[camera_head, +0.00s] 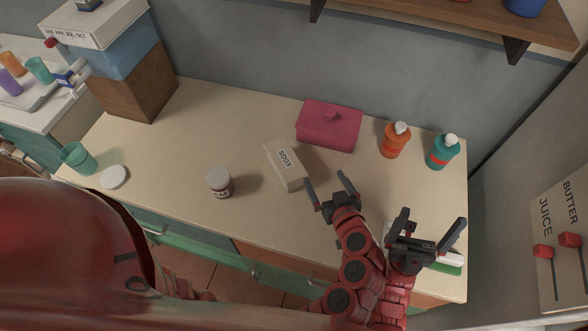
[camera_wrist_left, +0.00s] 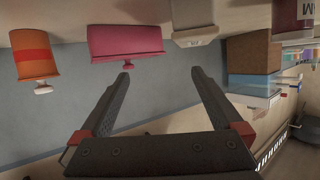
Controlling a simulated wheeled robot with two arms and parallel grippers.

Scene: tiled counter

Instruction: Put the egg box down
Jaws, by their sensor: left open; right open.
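The egg box (camera_head: 282,160), a pale carton lettered "EGGS", rests on the counter left of the pink box. What looks like its pale end also shows, upside down, at the top of the left wrist view (camera_wrist_left: 198,24). My left gripper (camera_head: 325,179) is open and empty, just right of the egg box's near end and apart from it. Its two spread fingers (camera_wrist_left: 162,70) show with nothing between them in the left wrist view. My right gripper (camera_head: 432,219) is open, further right near the counter's right end, over a white and green item (camera_head: 447,264).
A pink lidded box (camera_head: 328,127) stands behind the left gripper. Orange (camera_head: 395,142) and teal (camera_head: 441,152) bottles stand at the back right. A jar (camera_head: 219,183), a white disc (camera_head: 114,177) and a green cup (camera_head: 77,158) are left. The counter's middle left is clear.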

